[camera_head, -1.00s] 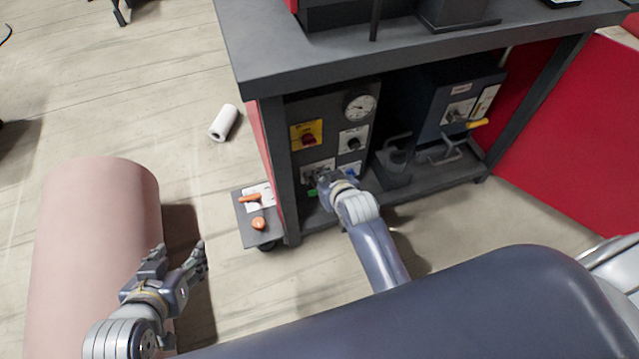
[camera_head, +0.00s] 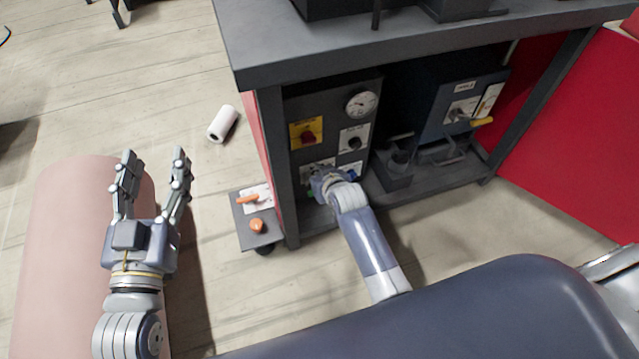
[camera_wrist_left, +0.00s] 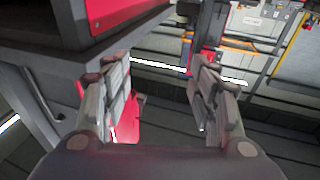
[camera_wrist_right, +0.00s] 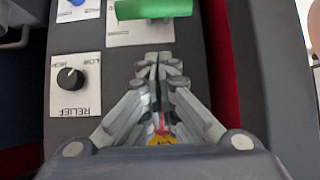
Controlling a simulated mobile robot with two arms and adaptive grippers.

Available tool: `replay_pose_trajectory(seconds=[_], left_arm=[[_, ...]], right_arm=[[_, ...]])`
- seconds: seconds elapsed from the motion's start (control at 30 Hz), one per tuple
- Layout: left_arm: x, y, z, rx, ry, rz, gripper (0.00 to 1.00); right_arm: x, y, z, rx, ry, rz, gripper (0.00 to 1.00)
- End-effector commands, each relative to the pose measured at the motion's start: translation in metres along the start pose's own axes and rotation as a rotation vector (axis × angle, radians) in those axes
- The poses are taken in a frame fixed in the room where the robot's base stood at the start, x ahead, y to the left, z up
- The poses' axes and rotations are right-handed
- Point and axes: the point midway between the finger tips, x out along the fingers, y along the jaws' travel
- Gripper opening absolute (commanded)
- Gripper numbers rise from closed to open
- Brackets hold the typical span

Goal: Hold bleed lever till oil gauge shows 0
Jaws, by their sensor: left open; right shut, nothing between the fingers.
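The round white gauge (camera_head: 361,103) sits on the dark panel under the bench; its reading is too small to tell. A green handle (camera_wrist_right: 153,8) and a blue lever (camera_wrist_right: 77,3) show at the top of the right wrist view. The bleed lever's label is not readable, so I cannot tell which of them it is. My right gripper (camera_wrist_right: 158,58) is shut and empty in front of the panel, its tips just short of the green handle; in the head view it covers the panel's lower part. My left gripper (camera_head: 153,160) is open and empty, away from the panel.
A RELIEF knob (camera_wrist_right: 70,78) and a red switch on a yellow plate (camera_head: 306,134) are near my right gripper. A dark blue unit with a yellow handle (camera_head: 481,121) stands to the right. A white roll (camera_head: 222,124) lies on the floor.

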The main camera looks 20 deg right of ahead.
Motion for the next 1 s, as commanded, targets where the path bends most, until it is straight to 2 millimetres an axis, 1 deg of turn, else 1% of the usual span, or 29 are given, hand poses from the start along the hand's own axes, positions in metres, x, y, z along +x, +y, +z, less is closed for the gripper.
replay_pose_trajectory(seconds=[0.03,0.2,0.4,0.6,1.0], left_arm=[[0.000,0.001,-0.006,-0.001,0.044,0.003,0.55],[-0.001,0.005,-0.033,-0.006,0.181,0.010,0.55],[-0.005,0.007,-0.054,-0.009,0.287,0.015,0.55],[-0.007,0.008,-0.061,-0.011,0.323,0.017,0.55],[-0.007,0.008,-0.062,-0.011,0.330,0.017,0.55]], right_arm=[[0.002,0.000,0.006,0.000,0.000,0.000,0.00],[0.005,0.000,0.018,0.000,0.000,0.000,0.00],[0.006,0.000,0.026,0.000,0.001,0.000,0.00],[0.007,0.000,0.028,0.000,0.000,0.000,0.00],[0.007,0.001,0.029,0.000,0.003,0.000,0.00]])
